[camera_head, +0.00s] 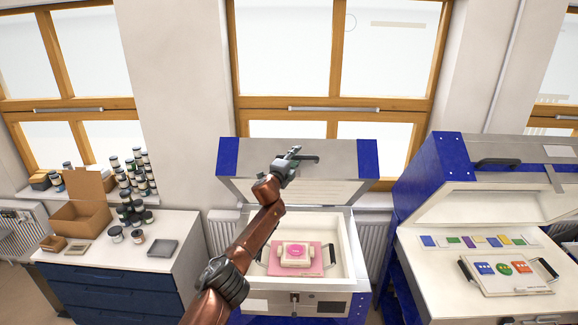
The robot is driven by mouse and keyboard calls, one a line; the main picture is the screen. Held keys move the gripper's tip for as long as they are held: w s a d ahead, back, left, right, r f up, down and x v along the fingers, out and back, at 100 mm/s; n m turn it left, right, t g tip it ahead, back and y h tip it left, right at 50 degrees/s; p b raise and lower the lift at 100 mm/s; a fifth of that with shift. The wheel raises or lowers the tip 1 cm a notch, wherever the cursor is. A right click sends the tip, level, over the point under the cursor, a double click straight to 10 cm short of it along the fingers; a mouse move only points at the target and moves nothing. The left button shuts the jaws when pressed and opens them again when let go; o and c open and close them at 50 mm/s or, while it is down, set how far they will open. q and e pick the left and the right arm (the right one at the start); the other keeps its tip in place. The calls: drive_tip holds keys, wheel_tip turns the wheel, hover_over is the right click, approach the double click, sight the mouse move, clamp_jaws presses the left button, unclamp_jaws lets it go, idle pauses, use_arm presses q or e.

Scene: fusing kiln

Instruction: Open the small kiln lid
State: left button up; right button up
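The small kiln's lid (346,190), grey with blue corners, is raised, and the chamber below (340,254) shows open. Inside lie a pink board (315,265) and a pale block with a pink round top (293,250). The lid's dark handle (309,158) is on its upper front. My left gripper (292,156) is at the left part of this handle, in front of the lid. The fingers are too small and overlapped to show whether they are shut on it. My arm hides part of the kiln's left side. My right gripper is not in view.
A larger kiln (470,210) with its lid up stands at the right, with a tray (505,288) of colored pieces. A white-topped cabinet (125,265) at the left holds a cardboard box (82,212), jars (137,236) and a dark tray (162,248). Windows are behind.

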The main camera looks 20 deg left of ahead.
use_arm(q)
drive_tip(key=shift+s+a, duration=0.25)
drive_tip(key=shift+s, duration=0.65)
drive_tip(key=shift+s+d+f, duration=0.1)
drive_tip(key=shift+s+f, duration=0.05)
drive_tip(key=shift+s, duration=0.6)
drive_tip(key=s, duration=0.8)
drive_tip(key=shift+s+f, duration=0.15)
drive_tip(key=shift+s, duration=0.05)
